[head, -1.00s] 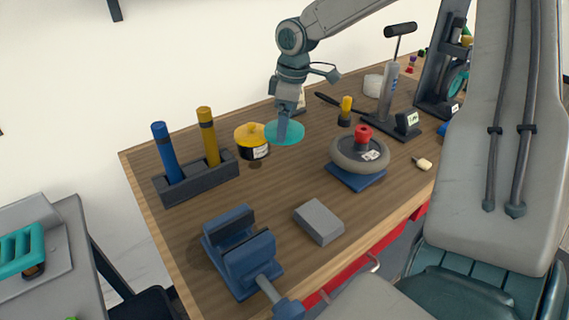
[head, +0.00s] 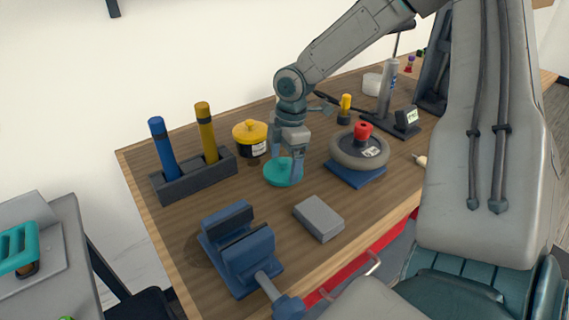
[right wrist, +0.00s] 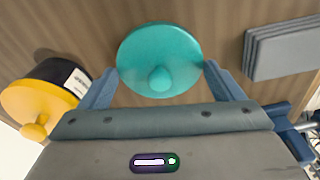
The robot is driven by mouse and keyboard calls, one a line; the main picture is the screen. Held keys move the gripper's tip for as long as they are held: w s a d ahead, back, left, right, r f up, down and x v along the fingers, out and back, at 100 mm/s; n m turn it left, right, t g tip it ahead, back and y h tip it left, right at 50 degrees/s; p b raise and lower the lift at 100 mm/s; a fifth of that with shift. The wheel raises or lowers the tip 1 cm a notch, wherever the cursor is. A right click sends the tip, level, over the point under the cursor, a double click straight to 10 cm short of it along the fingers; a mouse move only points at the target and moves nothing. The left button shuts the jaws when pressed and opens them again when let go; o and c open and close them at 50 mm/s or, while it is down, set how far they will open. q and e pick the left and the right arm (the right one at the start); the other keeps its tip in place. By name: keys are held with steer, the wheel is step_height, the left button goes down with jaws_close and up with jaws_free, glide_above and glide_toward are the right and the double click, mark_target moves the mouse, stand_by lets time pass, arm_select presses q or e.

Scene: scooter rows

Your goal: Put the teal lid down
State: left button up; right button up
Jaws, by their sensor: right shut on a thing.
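The round teal lid (head: 283,181) with a small knob is low over the wooden table, between the yellow-lidded pot and the grey block. I cannot tell whether it touches the wood. My right gripper (head: 286,173) points down with its fingers around the lid. In the right wrist view, the teal lid (right wrist: 160,58) sits level between the two fingers of my right gripper (right wrist: 161,72), shut on it. The fingers hide part of the lid in the head view. My left gripper is not in view.
A black pot with a yellow lid (head: 249,133) stands behind and left. A grey block (head: 319,218), a blue vise (head: 240,247) and a grey wheel on a blue base (head: 360,152) lie nearby. A holder (head: 193,178) has blue and yellow tubes. Bare wood lies left of the lid.

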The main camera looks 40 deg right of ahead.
steer(key=shift+f, duration=0.8)
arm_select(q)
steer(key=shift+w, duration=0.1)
arm_select(e)
steer(key=shift+w+f, duration=0.1)
steer(key=shift+f, duration=0.25)
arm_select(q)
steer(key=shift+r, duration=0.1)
arm_select(e)
steer(key=shift+f, duration=0.1)
steer(key=o, duration=0.7)
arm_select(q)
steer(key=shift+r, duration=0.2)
arm_select(e)
steer(key=shift+o, duration=0.2)
